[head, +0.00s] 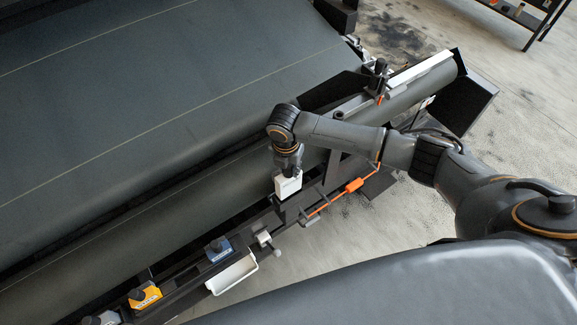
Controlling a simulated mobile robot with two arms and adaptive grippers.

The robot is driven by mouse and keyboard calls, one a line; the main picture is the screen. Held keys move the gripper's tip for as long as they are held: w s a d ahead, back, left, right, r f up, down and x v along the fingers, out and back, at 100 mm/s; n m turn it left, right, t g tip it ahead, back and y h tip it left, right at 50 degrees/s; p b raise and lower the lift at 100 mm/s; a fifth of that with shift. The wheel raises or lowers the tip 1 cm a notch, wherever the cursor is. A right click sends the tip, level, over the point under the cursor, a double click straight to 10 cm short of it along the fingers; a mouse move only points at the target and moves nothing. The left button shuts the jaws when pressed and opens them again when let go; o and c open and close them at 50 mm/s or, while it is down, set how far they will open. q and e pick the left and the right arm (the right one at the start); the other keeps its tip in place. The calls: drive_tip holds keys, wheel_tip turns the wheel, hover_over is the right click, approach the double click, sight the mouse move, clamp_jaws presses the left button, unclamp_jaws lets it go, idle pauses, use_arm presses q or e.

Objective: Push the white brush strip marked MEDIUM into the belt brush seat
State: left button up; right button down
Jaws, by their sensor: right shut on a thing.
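My right gripper (289,170) points down and is shut on a white block (289,186), which I take to be the white brush strip. Faint marks show on its face, but they are too small to read. The block is at the dark rail (262,222) that runs along the belt's lower edge, where the belt brush seat may be. The gripper and the block hide that spot, so I cannot tell whether the block is seated or just above the rail. My left gripper is not in view.
A wide dark belt (130,110) fills the upper left. Along the rail are a blue block (219,250), a yellow block (145,295), a white tray (232,275) and an orange piece (354,185) on a cable. Bare concrete floor (350,235) lies to the right.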

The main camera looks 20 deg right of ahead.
sight(289, 178)
drive_tip(key=shift+p, duration=0.55)
idle(0.4)
drive_tip(key=shift+f+b, duration=1.85)
drive_tip(key=shift+f, duration=1.25)
drive_tip(key=c, duration=1)
unclamp_jaws()
drive_tip(key=shift+r, duration=0.15)
drive_tip(key=r, duration=0.7)
drive_tip(key=s+a+r, duration=0.1)
drive_tip(key=r, duration=0.3)
drive_tip(key=shift+r, duration=0.35)
